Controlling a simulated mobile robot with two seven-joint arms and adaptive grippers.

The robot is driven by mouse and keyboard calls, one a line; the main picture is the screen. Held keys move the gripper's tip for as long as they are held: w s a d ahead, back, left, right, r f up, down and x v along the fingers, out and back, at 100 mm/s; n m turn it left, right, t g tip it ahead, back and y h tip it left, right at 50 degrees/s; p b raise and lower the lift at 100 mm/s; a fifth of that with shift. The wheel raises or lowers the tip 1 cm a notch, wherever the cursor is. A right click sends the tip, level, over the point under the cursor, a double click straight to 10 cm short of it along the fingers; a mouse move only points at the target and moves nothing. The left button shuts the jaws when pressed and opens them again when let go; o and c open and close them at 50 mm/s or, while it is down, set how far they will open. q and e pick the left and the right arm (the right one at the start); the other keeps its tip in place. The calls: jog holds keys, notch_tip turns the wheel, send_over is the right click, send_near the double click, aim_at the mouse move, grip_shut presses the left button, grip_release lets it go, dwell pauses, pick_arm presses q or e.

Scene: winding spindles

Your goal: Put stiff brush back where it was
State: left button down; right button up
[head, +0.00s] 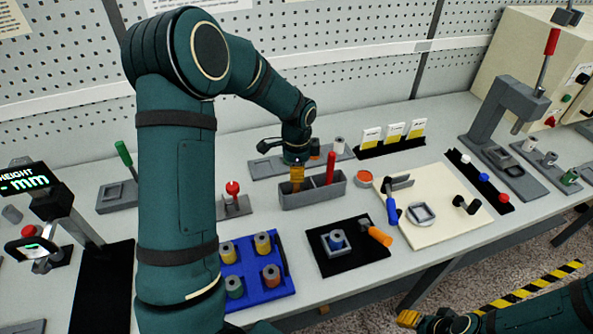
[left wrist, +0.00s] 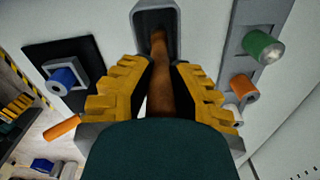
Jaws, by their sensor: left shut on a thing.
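My left gripper (head: 297,176) is above the left part of the grey two-part holder (head: 318,194) in the head view. In the left wrist view its yellow fingers (left wrist: 160,92) are on both sides of a brown handle (left wrist: 160,72), which I take for the stiff brush, and are shut on it. The handle's far end reaches into the opening of the grey holder (left wrist: 173,35). Any bristles are hidden, and I cannot tell whether the brush rests on the holder's floor. My right gripper (head: 408,319) is at the bottom right of the head view, its jaw opening unclear.
A red-handled tool (head: 331,165) stands in the holder's right part. Behind it is a grey rack with spools, one white (head: 339,145). In front are a black mat (head: 371,256) with an orange-handled tool (head: 376,235) and a blue spool tray (head: 283,290). A cream board (head: 455,235) lies right.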

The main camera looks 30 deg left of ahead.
pick_arm(q)
jog(key=shift+f, duration=0.15)
jog(key=c, duration=1)
grip_release()
notch_tip(320, 180, up, 12)
jog(key=shift+s+d+r+p, duration=0.1)
jog(key=shift+r+p, duration=0.15)
jog(key=shift+p, duration=0.3)
